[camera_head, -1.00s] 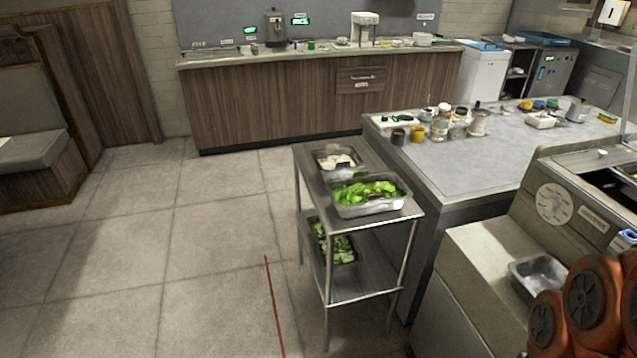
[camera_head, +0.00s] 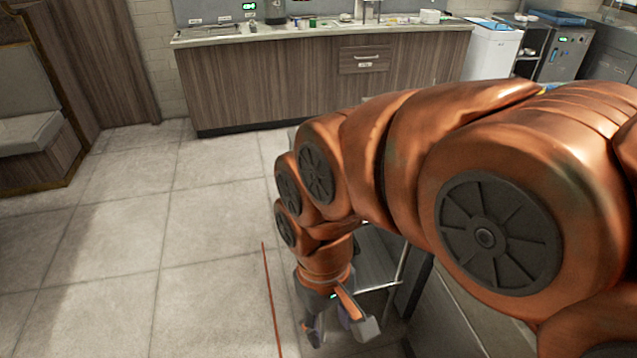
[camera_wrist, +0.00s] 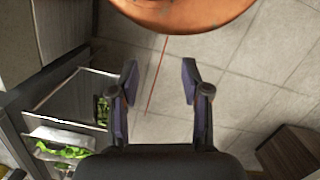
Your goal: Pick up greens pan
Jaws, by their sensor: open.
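The greens pan (camera_wrist: 60,133), a metal pan of bright green leaves, sits on the top of the metal cart (camera_wrist: 85,85) at the left of the wrist view. In the head view my arm hides it. My gripper (camera_head: 338,332) is open and empty, pointing down beside the cart. In the wrist view my gripper (camera_wrist: 160,84) has its two dark fingers spread over bare floor, to the right of the cart and apart from the pan.
A second pan with green pieces (camera_wrist: 102,111) sits on the cart's lower shelf. A wood-fronted counter (camera_head: 280,90) stands along the back wall, and a bench (camera_head: 30,135) at the left.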

